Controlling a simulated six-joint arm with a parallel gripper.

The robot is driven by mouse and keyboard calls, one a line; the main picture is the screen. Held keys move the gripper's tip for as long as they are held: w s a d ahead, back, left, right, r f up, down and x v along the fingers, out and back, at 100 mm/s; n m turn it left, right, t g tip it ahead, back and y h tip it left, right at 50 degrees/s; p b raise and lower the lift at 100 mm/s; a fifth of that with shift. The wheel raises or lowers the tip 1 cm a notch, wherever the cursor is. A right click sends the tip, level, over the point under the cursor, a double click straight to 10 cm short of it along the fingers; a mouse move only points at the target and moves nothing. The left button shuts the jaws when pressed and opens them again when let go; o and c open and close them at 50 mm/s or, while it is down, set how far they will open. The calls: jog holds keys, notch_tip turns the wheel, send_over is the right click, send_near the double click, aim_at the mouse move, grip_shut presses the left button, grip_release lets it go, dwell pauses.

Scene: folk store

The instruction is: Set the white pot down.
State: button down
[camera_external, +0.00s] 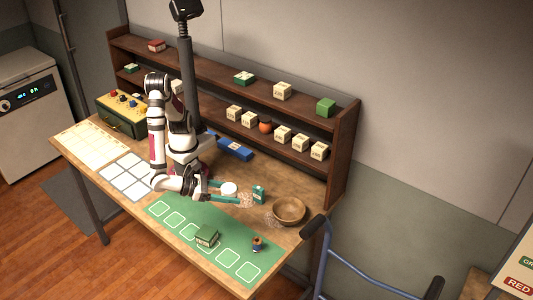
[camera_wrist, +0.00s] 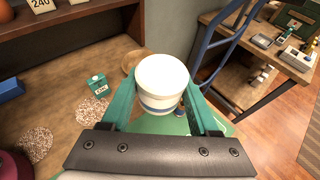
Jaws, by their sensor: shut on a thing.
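The white pot (camera_external: 229,188) is a short round pot with a blue band near its lower part. In the wrist view the pot (camera_wrist: 161,82) sits upright between the two teal fingers of my gripper (camera_wrist: 164,98), which are shut on its sides. In the external view my gripper (camera_external: 227,193) reaches right over the table, behind the green mat (camera_external: 190,225). Whether the pot's base touches anything is hidden.
Two speckled round patches (camera_wrist: 92,110) lie on the table near a small green carton (camera_external: 259,194). A wooden bowl (camera_external: 289,211) stands to the right. A green box (camera_external: 207,236) and small figure (camera_external: 257,244) are on the mat. Shelves (camera_external: 345,150) stand behind.

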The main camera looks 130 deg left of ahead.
jog(key=s+d+f+m+t+h, duration=0.1)
jog(key=s+d+f+m, duration=0.1)
jog(key=s+f, duration=0.65)
send_over(243, 222)
jog(key=f, duration=0.6)
jog(key=shift+s+d, duration=0.15)
jog(key=shift+s, duration=0.05)
jog(key=shift+h, duration=0.3)
jog(key=shift+w+f, duration=0.2)
jog(key=shift+f, duration=1.95)
jog(key=shift+f, duration=0.1)
jog(key=shift+c, duration=0.7)
grip_release()
